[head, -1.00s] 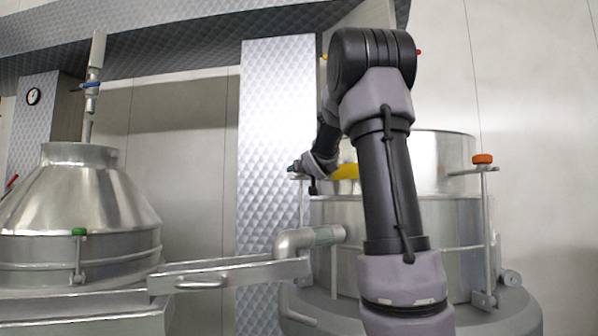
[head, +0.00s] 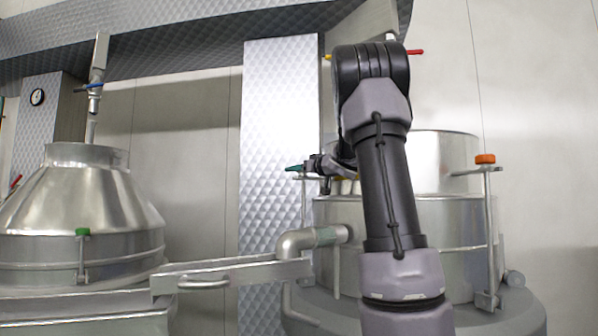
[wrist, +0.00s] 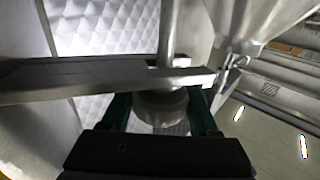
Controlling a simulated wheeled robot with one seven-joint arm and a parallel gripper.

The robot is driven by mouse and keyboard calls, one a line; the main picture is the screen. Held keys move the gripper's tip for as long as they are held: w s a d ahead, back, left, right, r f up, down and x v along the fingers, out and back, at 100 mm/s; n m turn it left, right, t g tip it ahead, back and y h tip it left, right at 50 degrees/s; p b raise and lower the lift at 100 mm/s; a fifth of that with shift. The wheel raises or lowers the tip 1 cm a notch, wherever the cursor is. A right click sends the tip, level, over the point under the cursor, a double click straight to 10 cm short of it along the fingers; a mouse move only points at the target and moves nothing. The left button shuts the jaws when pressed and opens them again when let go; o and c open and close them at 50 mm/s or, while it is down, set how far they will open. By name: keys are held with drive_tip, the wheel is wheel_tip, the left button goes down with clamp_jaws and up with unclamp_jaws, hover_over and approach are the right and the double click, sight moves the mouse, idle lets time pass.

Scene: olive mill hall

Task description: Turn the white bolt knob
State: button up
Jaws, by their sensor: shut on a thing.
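The white bolt knob (wrist: 160,106) shows in the wrist view as a pale round knob, shaded grey, under a flat metal bar on an upright rod. My gripper (wrist: 159,112) has one teal finger on each side of it and is shut on it. The bar hides the knob's far edge and my gripper's body covers the near side. In the head view my gripper (head: 294,168) is at the upper left rim of the right steel vat (head: 455,220). The knob cannot be made out there.
An orange knob (head: 485,159) tops another bolt on the vat's right side. A green knob (head: 82,232) is on the left cone-topped vessel (head: 80,195). A pipe elbow (head: 295,243) and a metal trough (head: 230,275) lie below my gripper.

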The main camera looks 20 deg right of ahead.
drive_tip(key=shift+a+f+n+g+y, duration=0.1)
drive_tip(key=shift+f+n+g+y, duration=0.1)
drive_tip(key=shift+n+y, duration=0.3)
drive_tip(key=shift+a+f+n+g+y, duration=0.1)
drive_tip(key=shift+n+g+y, duration=0.15)
drive_tip(key=shift+y, duration=0.45)
drive_tip(key=o, duration=1.4)
drive_tip(key=shift+c, duration=0.2)
drive_tip(key=shift+r, duration=0.15)
drive_tip(key=shift+s+d, duration=0.1)
drive_tip(key=shift+s, duration=0.15)
drive_tip(key=v, duration=0.7)
